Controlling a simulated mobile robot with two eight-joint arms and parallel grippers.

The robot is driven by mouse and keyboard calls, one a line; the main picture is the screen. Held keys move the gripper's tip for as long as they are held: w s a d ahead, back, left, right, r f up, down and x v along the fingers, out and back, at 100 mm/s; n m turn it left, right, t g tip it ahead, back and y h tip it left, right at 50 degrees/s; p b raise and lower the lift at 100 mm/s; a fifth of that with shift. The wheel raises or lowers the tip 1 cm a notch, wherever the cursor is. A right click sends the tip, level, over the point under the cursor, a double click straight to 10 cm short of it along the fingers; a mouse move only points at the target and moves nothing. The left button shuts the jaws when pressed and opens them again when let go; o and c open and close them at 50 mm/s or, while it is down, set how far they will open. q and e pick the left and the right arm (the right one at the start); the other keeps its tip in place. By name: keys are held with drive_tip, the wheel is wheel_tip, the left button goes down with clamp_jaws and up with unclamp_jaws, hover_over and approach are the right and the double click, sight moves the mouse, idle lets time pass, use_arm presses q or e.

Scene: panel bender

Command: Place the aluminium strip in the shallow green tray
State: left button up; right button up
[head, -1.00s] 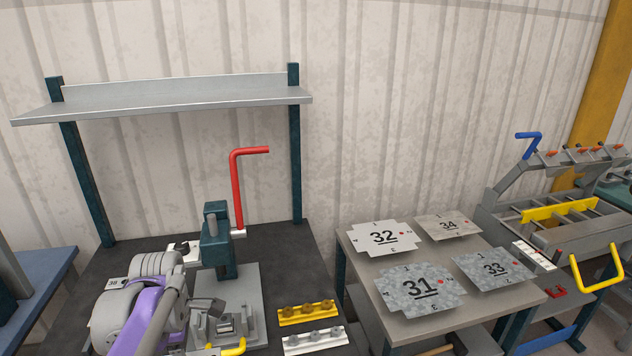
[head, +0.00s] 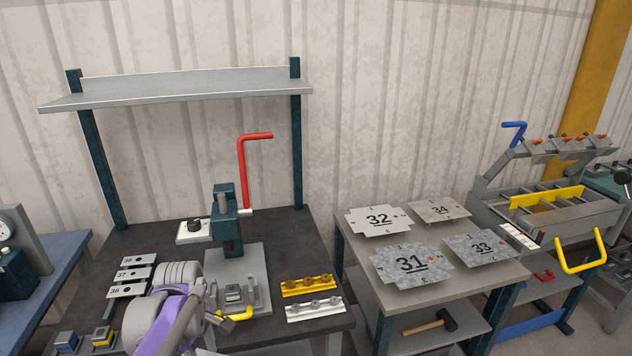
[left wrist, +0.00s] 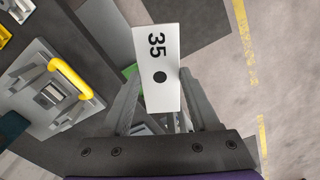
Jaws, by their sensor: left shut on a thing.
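In the left wrist view, my left gripper (left wrist: 158,100) is shut on a pale aluminium strip (left wrist: 160,50) marked 35, with one dark round hole. The strip sticks out beyond the fingers, above the floor and the bench edge. A small green patch (left wrist: 130,72) shows beside the strip; it may be part of the green tray, but most of it is hidden. In the head view, my left arm reaches over the front of the dark bench, and its fingertips and the held strip are not visible there. My right gripper is not in view.
Strips marked 36, 37 and 38 (head: 133,274) lie on the bench (head: 290,240). A press with a red handle (head: 240,170) stands behind my arm. Yellow (head: 305,287) and silver studded bars lie right of it. A table (head: 350,235) with numbered plates stands further right.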

use_arm(q)
drive_tip(key=w+d+f+m, duration=0.1)
drive_tip(key=d+f+m, duration=0.2)
drive_tip(key=f+m, duration=0.5)
drive_tip(key=w+d+f+m, duration=0.2)
drive_tip(key=d+f+m, duration=0.1)
drive_tip(key=f+m, duration=0.4)
drive_tip(key=shift+f+m, duration=0.4)
